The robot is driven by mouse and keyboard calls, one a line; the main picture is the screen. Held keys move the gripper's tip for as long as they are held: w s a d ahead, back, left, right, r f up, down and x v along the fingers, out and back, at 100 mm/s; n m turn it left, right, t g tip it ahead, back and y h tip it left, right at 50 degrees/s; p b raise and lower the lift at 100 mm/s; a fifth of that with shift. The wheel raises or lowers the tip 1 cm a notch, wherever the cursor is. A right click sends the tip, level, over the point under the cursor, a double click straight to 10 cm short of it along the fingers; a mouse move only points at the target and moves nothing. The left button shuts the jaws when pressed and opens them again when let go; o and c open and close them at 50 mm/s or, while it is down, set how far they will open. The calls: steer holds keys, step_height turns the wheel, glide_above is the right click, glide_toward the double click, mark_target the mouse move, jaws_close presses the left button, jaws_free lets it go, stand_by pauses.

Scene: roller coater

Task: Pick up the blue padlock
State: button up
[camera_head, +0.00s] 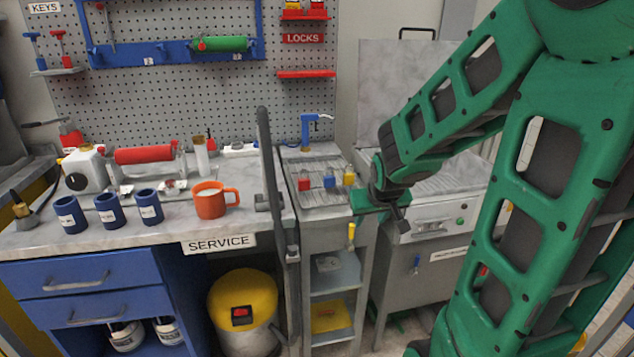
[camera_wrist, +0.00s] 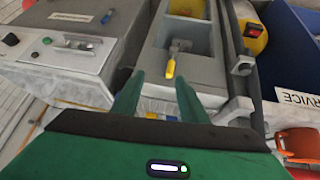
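The blue padlock (camera_head: 329,181) sits on the ribbed metal top of the narrow grey stand, between a red padlock (camera_head: 304,184) and a yellow padlock (camera_head: 349,177). My gripper (camera_wrist: 157,95) is open and empty, its two green fingers spread apart in the wrist view. In the head view my gripper is just right of the stand's top, apart from the padlocks. In the wrist view, small yellow and blue patches (camera_wrist: 170,117) show low between the fingers; they are mostly hidden, and I cannot tell for sure that they are the padlocks.
A blue tap-like fixture (camera_head: 308,130) rises at the back of the stand. A yellow-handled valve (camera_head: 351,236) is on its front, also in the wrist view (camera_wrist: 171,67). A dark upright bar (camera_head: 270,170) and an orange mug (camera_head: 211,200) stand left. A grey machine (camera_head: 435,235) is right.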

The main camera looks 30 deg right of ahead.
mark_target(326, 176)
steer(key=w+t, duration=0.1)
steer(key=w, duration=0.2)
steer(key=w+a+n+t, duration=0.1)
steer(key=w, duration=0.3)
steer(key=w+f+t, duration=0.1)
steer(key=w+t, duration=0.1)
steer(key=w, duration=0.2)
steer(key=shift+w+a, duration=0.1)
steer(key=shift+a, duration=0.1)
steer(key=w+t, duration=0.1)
steer(key=w, duration=0.1)
steer(key=w+t, duration=0.1)
steer(key=w+d+t, duration=0.1)
steer(key=w, duration=0.1)
steer(key=shift+w+d+r+t+h, duration=0.1)
steer(key=shift+w+r+t+h, duration=0.05)
steer(key=shift+w+t+h, duration=0.2)
steer(key=shift+w+d+r+t, duration=0.35)
steer(key=shift+w+t, duration=0.25)
steer(key=shift+t, duration=0.05)
steer(key=shift+h, duration=0.25)
steer(key=x, duration=1)
steer(key=shift+w+d, duration=0.2)
steer(key=shift+w, duration=0.15)
steer(key=shift+c, duration=0.3)
steer(key=c, duration=0.8)
